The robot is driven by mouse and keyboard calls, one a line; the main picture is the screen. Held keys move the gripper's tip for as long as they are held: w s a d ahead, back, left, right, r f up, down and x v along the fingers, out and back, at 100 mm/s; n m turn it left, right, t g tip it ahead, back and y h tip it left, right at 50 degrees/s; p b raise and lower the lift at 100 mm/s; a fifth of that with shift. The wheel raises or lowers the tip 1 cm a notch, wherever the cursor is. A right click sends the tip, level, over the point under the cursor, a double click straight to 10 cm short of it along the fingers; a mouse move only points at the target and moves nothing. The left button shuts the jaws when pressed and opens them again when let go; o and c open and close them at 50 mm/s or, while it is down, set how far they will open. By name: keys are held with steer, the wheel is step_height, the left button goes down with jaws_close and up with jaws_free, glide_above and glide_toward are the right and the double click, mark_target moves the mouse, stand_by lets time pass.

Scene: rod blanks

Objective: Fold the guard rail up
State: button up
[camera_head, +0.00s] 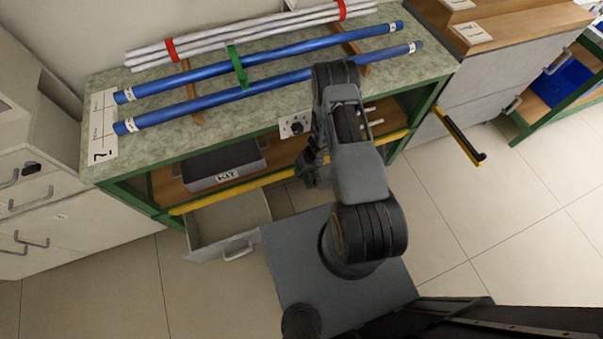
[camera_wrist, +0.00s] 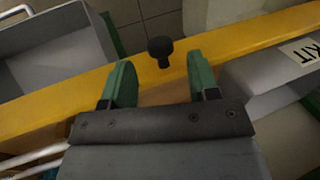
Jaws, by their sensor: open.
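The yellow guard rail (camera_head: 235,189) runs along the front of the green-framed bench, below the worktop. In the wrist view the rail (camera_wrist: 55,98) crosses the picture on a slant. A black knob (camera_wrist: 160,50) stands at the rail, just beyond the fingertips. My gripper (camera_wrist: 160,76) is open, its two green fingers apart and pointing toward the knob. Nothing is seen between the fingers, and the knob looks clear of both. In the head view my arm partly hides the rail, and my gripper (camera_head: 309,172) is small and dark at the rail.
An open drawer (camera_head: 232,222) juts out below the rail at left. A grey KIT box (camera_head: 228,176) sits on the shelf behind it. Blue rods (camera_head: 270,93) and white rods (camera_head: 240,38) lie on the worktop. A yellow-and-black bar (camera_head: 459,136) sticks out at right. Floor at right is clear.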

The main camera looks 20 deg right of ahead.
steer(key=p+v, duration=0.2)
steer(key=v, duration=0.7)
steer(key=shift+r, duration=0.35)
steer(key=shift+d, duration=0.1)
steer(key=shift+c, duration=0.3)
